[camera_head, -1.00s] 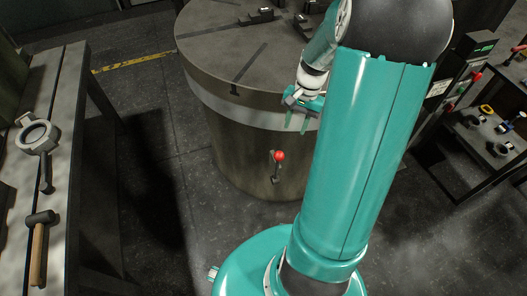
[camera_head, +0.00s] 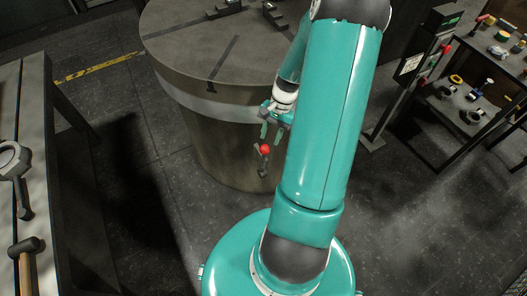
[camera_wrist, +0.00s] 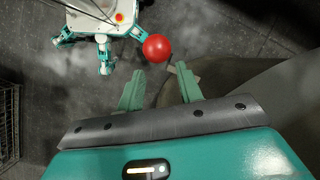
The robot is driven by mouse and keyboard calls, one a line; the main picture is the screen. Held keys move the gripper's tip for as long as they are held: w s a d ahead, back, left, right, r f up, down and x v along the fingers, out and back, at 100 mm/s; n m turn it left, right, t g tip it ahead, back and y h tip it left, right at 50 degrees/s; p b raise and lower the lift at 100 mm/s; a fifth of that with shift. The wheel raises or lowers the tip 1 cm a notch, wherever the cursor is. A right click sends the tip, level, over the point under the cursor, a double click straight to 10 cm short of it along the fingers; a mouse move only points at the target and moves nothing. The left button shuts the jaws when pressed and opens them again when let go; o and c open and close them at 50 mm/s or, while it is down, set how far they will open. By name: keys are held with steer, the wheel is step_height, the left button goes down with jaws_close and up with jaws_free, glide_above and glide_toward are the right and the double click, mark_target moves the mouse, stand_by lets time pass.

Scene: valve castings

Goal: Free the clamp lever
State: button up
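The clamp lever is a short dark handle (camera_head: 262,168) with a red ball knob (camera_head: 265,150), on the side of the round drum-like table. In the wrist view the red knob (camera_wrist: 157,47) shows just beyond the fingertips, roughly in line with the gap between them. My gripper (camera_head: 271,134) is just above the knob in the head view. In the wrist view my gripper (camera_wrist: 160,70) has its two green fingers apart with nothing between them. The knob looks clear of both fingers. The lever's handle is mostly hidden in the wrist view.
The round table (camera_head: 180,50) carries dark clamp parts on top. A bench (camera_head: 65,170) at left holds a mallet (camera_head: 25,262) and a ring-headed tool (camera_head: 15,170). A rack (camera_head: 455,110) with small coloured items stands at right. Dark floor is open between bench and table.

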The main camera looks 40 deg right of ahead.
mark_target(265, 153)
steer(key=x, duration=0.8)
jaws_close()
steer(key=shift+a, duration=0.1)
